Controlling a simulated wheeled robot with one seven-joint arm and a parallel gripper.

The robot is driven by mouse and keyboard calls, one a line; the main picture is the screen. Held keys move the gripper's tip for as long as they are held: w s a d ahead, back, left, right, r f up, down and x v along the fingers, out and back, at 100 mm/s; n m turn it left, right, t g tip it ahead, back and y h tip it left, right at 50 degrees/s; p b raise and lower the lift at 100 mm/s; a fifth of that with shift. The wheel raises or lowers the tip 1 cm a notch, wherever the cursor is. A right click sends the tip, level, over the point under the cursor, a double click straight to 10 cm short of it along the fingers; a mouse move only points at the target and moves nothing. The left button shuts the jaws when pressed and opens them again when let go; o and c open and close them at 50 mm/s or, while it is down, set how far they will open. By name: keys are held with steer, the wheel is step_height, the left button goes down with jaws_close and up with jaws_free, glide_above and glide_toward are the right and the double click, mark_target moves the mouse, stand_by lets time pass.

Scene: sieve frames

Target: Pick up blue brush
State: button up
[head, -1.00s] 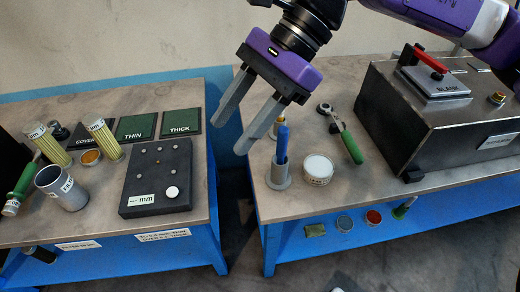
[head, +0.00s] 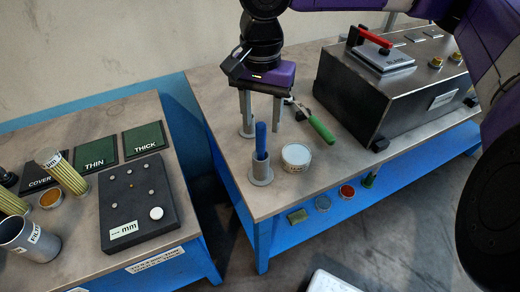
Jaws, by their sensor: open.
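The blue brush (head: 261,139) stands upright in a small grey cup-like holder (head: 261,172) near the left front of the right-hand table. Only its blue upper part shows; its lower end is hidden inside the holder. My gripper (head: 260,130) points down with its two grey fingers apart. In the picture the fingers appear on either side of the brush's upper part, but they look to be behind it. I cannot tell the exact distance. The gripper holds nothing.
A white-topped jar (head: 296,157) stands just right of the holder. A green-handled tool (head: 320,129) lies behind it. A large metal box (head: 375,100) with a red-handled lid fills the table's right. A gap separates the left table (head: 90,235).

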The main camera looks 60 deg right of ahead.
mark_target(261, 136)
step_height(261, 136, down, 6)
steer(key=shift+r+p, duration=0.1)
steer(key=shift+p, duration=0.6)
steer(key=shift+c, duration=0.4)
jaws_close()
